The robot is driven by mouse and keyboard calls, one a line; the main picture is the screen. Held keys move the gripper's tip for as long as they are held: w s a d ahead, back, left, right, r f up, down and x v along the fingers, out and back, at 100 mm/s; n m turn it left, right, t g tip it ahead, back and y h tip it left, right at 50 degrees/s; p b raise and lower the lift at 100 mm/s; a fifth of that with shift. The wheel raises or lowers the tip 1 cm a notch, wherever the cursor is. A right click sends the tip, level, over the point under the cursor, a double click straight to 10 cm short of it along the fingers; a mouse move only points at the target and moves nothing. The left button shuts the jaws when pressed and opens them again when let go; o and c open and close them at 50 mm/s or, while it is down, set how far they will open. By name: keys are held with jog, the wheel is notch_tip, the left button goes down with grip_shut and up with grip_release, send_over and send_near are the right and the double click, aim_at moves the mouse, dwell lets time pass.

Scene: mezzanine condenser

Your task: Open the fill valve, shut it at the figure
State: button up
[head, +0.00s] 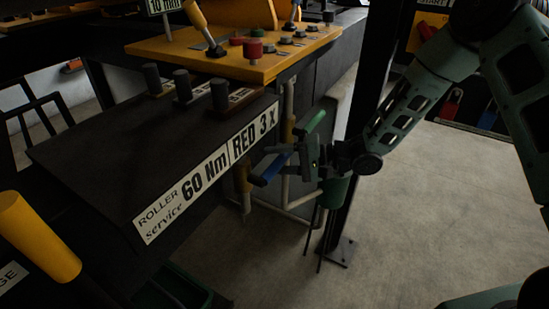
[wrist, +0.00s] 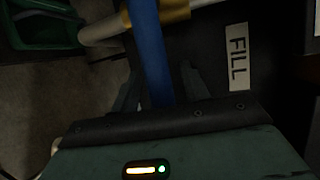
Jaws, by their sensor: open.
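My gripper (head: 284,157) is beside the pipework, right of the dark bench. It is open, with its fingers on either side of a blue lever (head: 268,171). In the wrist view the lever (wrist: 148,45) runs down between the two fingers (wrist: 160,85), and I cannot tell whether either finger touches it. A white plate reading FILL (wrist: 237,57) is just right of the lever. A yellow fitting (wrist: 178,11) on a pale pipe (wrist: 98,31) shows behind the lever. I cannot make out a level gauge or a figure for the fill.
The dark bench (head: 100,150) carries a label strip reading "ROLLER service 60 Nm RED 3 x" (head: 205,175). A yellow panel (head: 240,55) with knobs and levers stands above it. A dark post (head: 362,120) is close behind my forearm. Open floor (head: 440,220) lies to the right.

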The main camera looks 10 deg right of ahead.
jog(key=shift+w+a+f, duration=0.1)
jog(key=shift+w+a, duration=0.05)
jog(key=shift+a, duration=0.3)
grip_shut()
